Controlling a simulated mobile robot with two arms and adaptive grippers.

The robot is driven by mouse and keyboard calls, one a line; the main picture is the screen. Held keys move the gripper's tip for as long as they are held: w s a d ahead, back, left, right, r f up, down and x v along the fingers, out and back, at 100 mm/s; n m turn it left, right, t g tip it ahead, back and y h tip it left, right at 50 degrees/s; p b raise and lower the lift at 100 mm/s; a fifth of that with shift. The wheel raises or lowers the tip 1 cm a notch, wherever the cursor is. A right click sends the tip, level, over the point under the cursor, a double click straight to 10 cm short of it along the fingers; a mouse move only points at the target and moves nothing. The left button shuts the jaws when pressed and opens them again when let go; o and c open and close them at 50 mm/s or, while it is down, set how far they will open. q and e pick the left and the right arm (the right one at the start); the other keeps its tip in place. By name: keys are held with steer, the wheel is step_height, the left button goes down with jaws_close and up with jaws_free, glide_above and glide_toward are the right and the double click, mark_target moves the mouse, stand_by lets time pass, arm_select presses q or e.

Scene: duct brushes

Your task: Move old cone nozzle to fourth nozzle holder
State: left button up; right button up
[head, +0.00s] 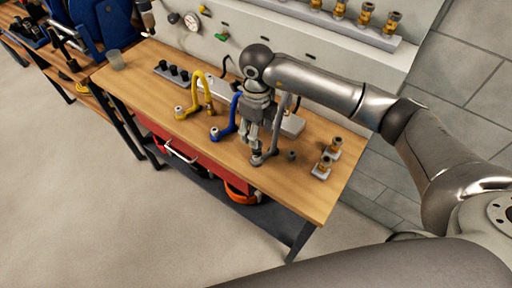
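My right gripper (256,132) points down over the workbench, at the foot of a grey bent pipe (278,125). Its fingers are small and dark here, so I cannot tell whether they are open or shut, or hold anything. Two brass nozzle-like fittings stand on small grey blocks at the bench's right end, one nearer (324,166) and one farther (336,145). I cannot tell which part is the old cone nozzle. Several brass fittings (365,15) stand on a grey rail (340,26) at the top. The fourth holder cannot be singled out. My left gripper is not seen.
A yellow bent pipe (198,88) and a blue one (233,112) stand left of my gripper. A grey bar with black knobs (172,72) lies behind them. A small dark cylinder (291,155) stands right of the gripper.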

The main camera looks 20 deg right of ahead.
mark_target(257, 154)
step_height(257, 154, down, 8)
steer(key=b, duration=0.5)
steer(key=shift+f+b, duration=0.45)
steer(key=shift+b, duration=0.15)
steer(key=shift+b, duration=0.4)
stand_by(0.5)
jaws_close()
stand_by(0.4)
steer(key=shift+r, duration=0.15)
